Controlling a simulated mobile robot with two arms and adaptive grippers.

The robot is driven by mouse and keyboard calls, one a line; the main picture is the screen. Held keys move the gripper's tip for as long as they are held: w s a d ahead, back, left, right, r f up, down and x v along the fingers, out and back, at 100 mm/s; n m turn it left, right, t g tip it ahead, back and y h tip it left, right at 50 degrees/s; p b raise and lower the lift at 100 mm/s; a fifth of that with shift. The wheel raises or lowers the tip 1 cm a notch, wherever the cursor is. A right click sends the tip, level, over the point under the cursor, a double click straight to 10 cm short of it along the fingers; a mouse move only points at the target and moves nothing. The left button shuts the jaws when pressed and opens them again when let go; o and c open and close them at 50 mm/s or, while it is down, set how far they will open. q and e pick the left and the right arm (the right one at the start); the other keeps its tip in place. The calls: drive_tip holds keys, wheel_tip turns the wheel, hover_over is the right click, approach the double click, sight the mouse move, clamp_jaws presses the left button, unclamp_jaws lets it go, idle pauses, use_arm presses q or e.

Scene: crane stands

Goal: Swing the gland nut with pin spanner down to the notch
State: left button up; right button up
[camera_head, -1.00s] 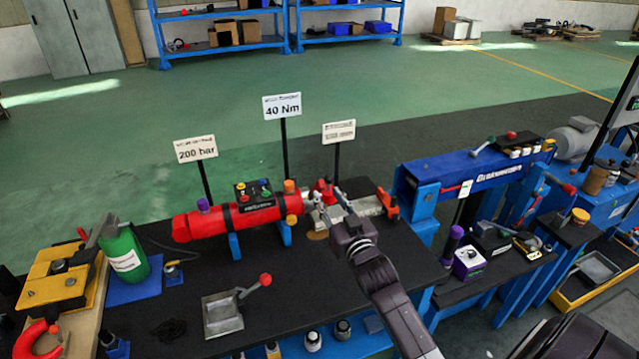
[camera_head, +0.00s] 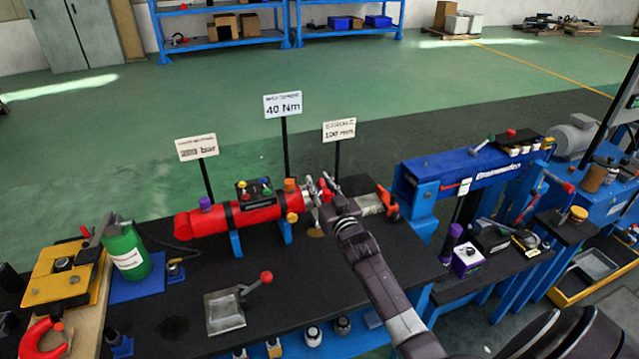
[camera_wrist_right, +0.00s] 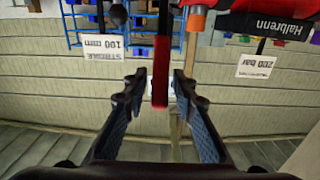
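The red hydraulic cylinder (camera_head: 262,215) lies on blue stands on the black bench. Its right end, with the gland nut, is largely hidden behind my right gripper (camera_head: 322,186). In the right wrist view a red bar (camera_wrist_right: 161,72), which looks like the pin spanner's handle, stands between the fingers of my right gripper (camera_wrist_right: 155,88). The fingers are open, with a gap on each side of the bar. A small red part (camera_head: 326,195) shows between the fingers in the head view. I cannot make out the notch. My left gripper is not in view.
Sign posts reading 200 bar (camera_head: 197,147), 40 Nm (camera_head: 283,104) and 100 mm (camera_head: 339,129) stand behind the cylinder. A red-knobbed lever device (camera_head: 226,312) sits in front. A blue machine (camera_head: 470,170) stands to the right, and a green bottle (camera_head: 125,252) to the left.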

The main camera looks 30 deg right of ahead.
clamp_jaws()
drive_tip(key=shift+f, duration=0.1)
